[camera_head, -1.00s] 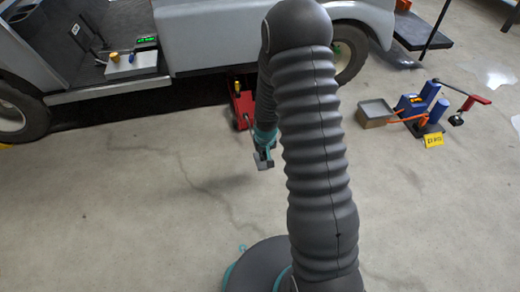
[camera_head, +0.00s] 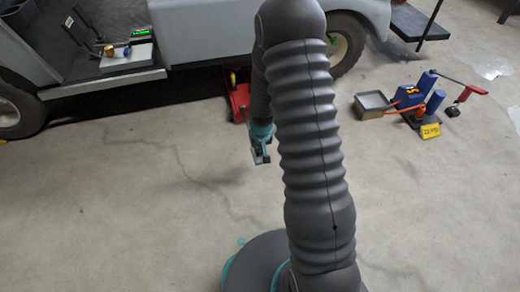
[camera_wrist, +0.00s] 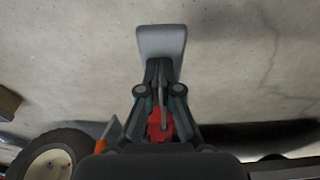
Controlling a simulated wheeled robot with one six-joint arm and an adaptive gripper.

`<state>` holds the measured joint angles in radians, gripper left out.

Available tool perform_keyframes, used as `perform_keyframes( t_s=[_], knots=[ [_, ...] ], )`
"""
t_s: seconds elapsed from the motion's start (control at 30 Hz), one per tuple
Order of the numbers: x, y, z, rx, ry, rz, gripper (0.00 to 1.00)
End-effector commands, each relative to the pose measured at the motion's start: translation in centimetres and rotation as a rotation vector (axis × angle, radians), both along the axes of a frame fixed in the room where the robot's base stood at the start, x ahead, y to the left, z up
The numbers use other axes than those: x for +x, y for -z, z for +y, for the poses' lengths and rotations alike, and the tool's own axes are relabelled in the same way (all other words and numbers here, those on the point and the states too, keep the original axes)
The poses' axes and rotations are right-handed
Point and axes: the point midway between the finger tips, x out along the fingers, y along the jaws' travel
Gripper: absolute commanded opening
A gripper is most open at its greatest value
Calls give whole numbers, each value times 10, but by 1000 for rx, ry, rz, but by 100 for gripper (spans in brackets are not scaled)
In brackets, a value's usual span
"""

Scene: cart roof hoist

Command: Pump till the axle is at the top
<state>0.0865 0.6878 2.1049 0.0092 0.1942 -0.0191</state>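The red jack (camera_head: 238,97) stands low at the side of the grey cart (camera_head: 215,35), partly hidden by my arm in the head view. In the wrist view its red body (camera_wrist: 158,126) shows between my finger links. A thin grey handle (camera_wrist: 161,86) runs from it towards my fingertips. My gripper (camera_head: 260,156) is in front of the jack; in the wrist view its fingers (camera_wrist: 161,66) are drawn together around the handle. A light grey plate (camera_wrist: 161,40) shows at the finger ends; I cannot tell what it belongs to. The axle is hidden.
A blue pump unit (camera_head: 410,97) with a red-ended lever, a grey tray (camera_head: 372,103) and a yellow tag (camera_head: 431,131) stand at right. The concrete floor in front is clear.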

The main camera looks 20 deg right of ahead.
Motion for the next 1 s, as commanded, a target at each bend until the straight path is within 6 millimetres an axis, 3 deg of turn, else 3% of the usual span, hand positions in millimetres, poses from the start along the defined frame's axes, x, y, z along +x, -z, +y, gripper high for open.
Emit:
perform_keyframes(
  t_s=[0.03, 0.07, 0.5, 0.7, 1.0],
  knots=[
    [3, -21, -1, -1, 1, -12, 0],
    [4, -28, -2, -1, 3, -17, 0],
    [-28, -100, -2, -2, 5, -26, 0],
    [-36, -115, 0, -2, 3, -25, 0],
    [-37, -118, 0, -2, 3, -25, 0]
  ],
)
